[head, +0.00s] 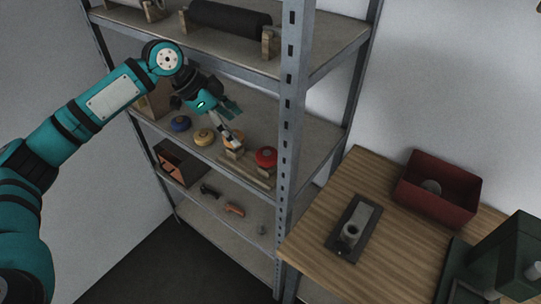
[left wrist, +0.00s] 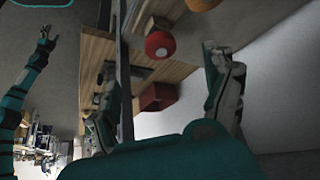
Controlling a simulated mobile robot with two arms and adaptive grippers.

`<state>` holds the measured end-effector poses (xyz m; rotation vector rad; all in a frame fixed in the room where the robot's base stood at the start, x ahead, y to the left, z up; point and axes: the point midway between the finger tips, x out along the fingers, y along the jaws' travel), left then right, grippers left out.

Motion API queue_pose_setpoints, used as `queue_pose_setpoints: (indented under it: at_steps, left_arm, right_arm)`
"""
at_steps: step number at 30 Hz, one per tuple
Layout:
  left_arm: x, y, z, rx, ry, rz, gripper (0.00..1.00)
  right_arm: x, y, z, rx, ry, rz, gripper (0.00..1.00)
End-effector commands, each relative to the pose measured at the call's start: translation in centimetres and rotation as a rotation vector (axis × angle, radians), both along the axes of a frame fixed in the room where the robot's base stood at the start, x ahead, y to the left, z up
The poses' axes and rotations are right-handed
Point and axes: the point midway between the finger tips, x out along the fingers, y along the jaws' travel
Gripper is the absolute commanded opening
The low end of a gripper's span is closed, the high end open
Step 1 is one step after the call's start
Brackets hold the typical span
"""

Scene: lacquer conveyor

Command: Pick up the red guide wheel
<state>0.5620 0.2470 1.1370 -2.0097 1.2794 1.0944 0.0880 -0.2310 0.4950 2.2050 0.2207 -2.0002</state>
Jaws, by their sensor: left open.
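The red guide wheel (head: 266,157) sits on the middle shelf board, close to the front upright. It also shows in the left wrist view (left wrist: 160,45) as a red disc with a pale hub, between the finger directions. My left gripper (head: 236,130) is open and empty, above the shelf just left of the red wheel and apart from it. Its two fingers frame the left wrist view (left wrist: 160,68). An orange wheel (left wrist: 203,4) is at the top of that view. In the head view it is partly hidden behind my finger. My right gripper (left wrist: 47,36) shows small at the left.
A yellow wheel (head: 204,137) and a blue wheel (head: 180,123) stand left on the same board. The metal upright (head: 291,130) is close to the red wheel. A wooden table (head: 310,245) with a red bin (head: 408,193) stands to the right.

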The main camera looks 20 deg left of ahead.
Motion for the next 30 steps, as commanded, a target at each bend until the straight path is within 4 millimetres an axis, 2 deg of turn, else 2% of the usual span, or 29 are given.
queue_pose_setpoints:
  at_steps: [1, 4, 9, 17, 23, 30]
  left_arm:
    - [0.2, -0.7, -0.8, -0.001, 0.005, -0.002, 0.85]
    - [0.7, -1.8, -2.6, -0.002, 0.004, -0.002, 0.85]
    - [1.5, -3.4, -5.4, -0.002, 0.003, 0.0, 0.85]
    - [2.0, -4.4, -7.3, -0.001, 0.001, 0.0, 0.85]
    - [2.6, -5.9, -9.6, -0.002, 0.003, 0.0, 0.85]
    - [3.3, -7.0, -11.9, -0.001, 0.0, 0.001, 0.85]
  right_arm:
    - [-0.4, 0.8, 0.6, 0.01, 0.005, 0.001, 0.61]
    - [-1.0, 1.4, 1.1, 0.017, 0.012, 0.004, 0.61]
    - [-0.9, 0.4, 1.9, 0.004, 0.011, 0.005, 0.61]
    - [-0.3, -1.4, 2.3, -0.017, 0.003, -0.002, 0.61]
    - [-0.2, -1.2, 3.2, -0.014, 0.003, -0.002, 0.61]
    - [-0.3, 0.1, 3.7, 0.002, 0.003, -0.003, 0.61]
